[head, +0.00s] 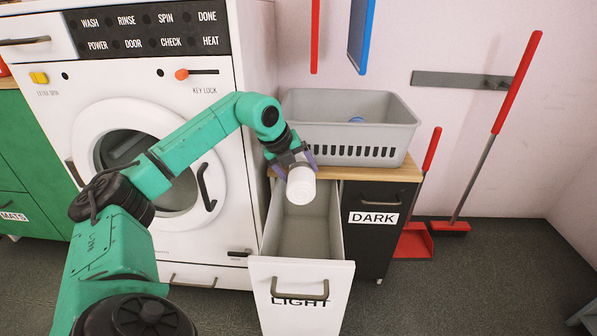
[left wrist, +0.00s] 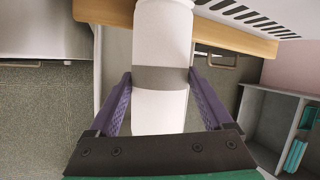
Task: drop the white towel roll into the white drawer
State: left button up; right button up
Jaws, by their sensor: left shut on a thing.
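The white towel roll (head: 301,187) is a white cylinder held above the open white drawer (head: 302,272). In the left wrist view the roll (left wrist: 160,110) shows a grey band around its middle. My left gripper (head: 291,162) is shut on the roll, with a purple finger on each side of it. The drawer is pulled out, its front has a handle and the word LIGHT, and its grey inside looks empty where it shows. The roll hides part of the drawer's back. My right gripper is not in view.
A grey basket (head: 350,130) stands on the wooden top (head: 408,172) above the drawer. A black drawer marked DARK (head: 370,232) is shut to the right. A white washing machine (head: 140,230) stands on the left. A red broom and dustpan (head: 413,241) are at the right.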

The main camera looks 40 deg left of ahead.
pick_arm(q)
jog(key=o, duration=1.3)
jog(key=p+v, duration=0.2)
jog(key=v, duration=1.2)
jog(key=shift+s+r+p, duration=0.1)
jog(key=shift+r+p, duration=0.15)
jog(key=shift+p, duration=0.15)
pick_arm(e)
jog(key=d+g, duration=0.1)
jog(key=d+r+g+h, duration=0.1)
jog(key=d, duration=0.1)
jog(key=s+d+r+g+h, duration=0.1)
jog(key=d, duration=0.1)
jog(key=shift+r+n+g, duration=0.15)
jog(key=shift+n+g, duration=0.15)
